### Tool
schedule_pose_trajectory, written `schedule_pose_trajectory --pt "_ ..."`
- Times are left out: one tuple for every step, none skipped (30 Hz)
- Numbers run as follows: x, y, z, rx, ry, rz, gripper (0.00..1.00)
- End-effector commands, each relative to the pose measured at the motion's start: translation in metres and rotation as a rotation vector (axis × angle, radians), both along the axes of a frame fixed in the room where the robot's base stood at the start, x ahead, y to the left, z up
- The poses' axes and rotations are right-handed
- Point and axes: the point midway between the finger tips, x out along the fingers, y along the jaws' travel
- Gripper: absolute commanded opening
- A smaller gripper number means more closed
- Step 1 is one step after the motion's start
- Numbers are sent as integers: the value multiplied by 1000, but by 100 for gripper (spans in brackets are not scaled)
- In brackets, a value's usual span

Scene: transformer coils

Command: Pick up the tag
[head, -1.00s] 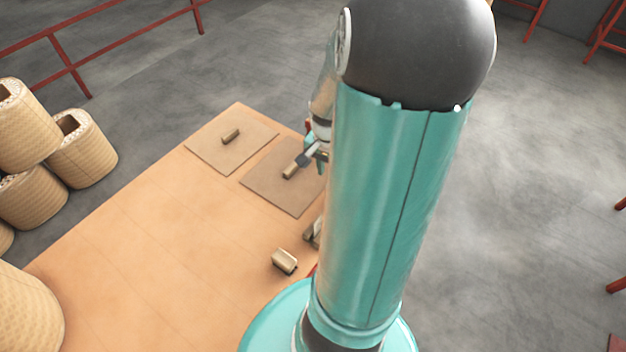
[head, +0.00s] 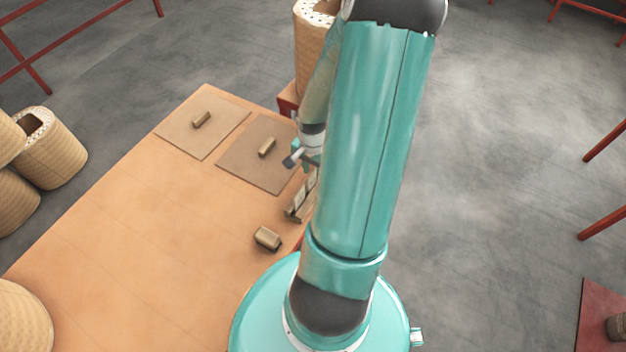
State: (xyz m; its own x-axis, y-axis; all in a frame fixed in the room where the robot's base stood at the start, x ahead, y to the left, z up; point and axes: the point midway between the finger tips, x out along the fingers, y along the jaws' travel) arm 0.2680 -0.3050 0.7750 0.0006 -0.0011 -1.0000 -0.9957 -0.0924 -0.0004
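No object is clearly marked as the tag. One small tan block (head: 201,120) lies on the left square mat (head: 186,139). A similar block (head: 267,147) lies on the darker right mat (head: 262,177). A larger block (head: 267,238) sits on the bare table nearer my base. My gripper (head: 297,160) is over the right edge of the darker mat, to the lower right of its block and apart from it. My arm partly hides it, and its finger opening is too small to judge.
The wooden table (head: 130,230) fills the left middle, with clear surface on its left. A slotted holder (head: 301,197) stands at its right edge, partly behind my arm. Woven coils (head: 50,150) stand at left, another (head: 312,50) behind. Red rails (head: 80,42) border the floor.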

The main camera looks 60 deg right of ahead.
Motion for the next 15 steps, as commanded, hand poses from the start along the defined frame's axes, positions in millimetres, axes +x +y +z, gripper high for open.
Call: schedule_pose_trajectory --pt "-1 2 -8 6 2 0 29" --pt "-1 2 -13 5 2 2 29" --pt "-1 2 -19 5 1 2 29" --pt "-1 3 -23 6 2 1 29" --pt "-1 2 -27 5 2 2 29" --pt "-1 2 -33 4 2 2 29" --pt "0 2 -35 3 1 2 29" --pt "-1 2 -38 3 1 1 29" --pt "-1 1 -40 2 1 1 29" --pt "-1 1 -42 2 1 1 29" --pt "-1 1 -42 2 1 0 29" --pt "-1 1 -42 1 1 0 29" --pt "-1 1 -42 1 1 -1 29" --pt "-1 1 -42 1 1 -1 29" --pt "-1 1 -42 1 1 -1 29"
